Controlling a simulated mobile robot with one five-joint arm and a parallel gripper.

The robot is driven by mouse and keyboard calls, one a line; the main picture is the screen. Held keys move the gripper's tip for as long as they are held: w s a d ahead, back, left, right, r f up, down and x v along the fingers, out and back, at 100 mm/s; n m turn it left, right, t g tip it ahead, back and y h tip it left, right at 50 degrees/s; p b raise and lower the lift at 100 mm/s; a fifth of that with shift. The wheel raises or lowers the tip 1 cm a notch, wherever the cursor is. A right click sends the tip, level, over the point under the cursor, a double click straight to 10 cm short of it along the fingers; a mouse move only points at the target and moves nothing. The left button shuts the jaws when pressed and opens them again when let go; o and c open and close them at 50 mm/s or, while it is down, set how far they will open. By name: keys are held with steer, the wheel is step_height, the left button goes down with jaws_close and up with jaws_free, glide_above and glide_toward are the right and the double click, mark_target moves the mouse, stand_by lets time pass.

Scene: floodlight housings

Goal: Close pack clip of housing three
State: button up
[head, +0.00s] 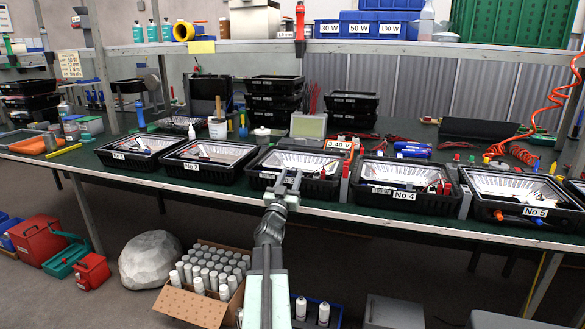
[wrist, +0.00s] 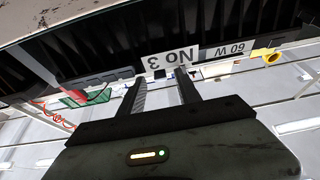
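Housing three (head: 326,188) is a black floodlight housing with a bright reflector, in the middle of the bench row in the head view. Its black wall (wrist: 95,45) fills the top of the wrist view, with upside-down "No 3" and "60 W" labels. My gripper (head: 286,186) is in front of the housing's front edge and partly covers its label. In the wrist view my gripper (wrist: 161,84) has two dark fingers apart with nothing between them, pointing towards the label. I cannot tell whether they touch the wall. The pack clip cannot be made out in either view.
Housing two (head: 182,168) stands to the left and housing four (head: 367,199) to the right, both close by. A "3.40 V" display (head: 338,145) stands behind. Stacked black housings (head: 275,100) are further back. A carton of white bottles (head: 183,300) is on the floor below.

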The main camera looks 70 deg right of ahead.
mark_target(293, 171)
steer(key=x, duration=0.3)
steer(key=shift+d+r+p, duration=0.1)
steer(key=shift+p, duration=0.3)
jaws_close()
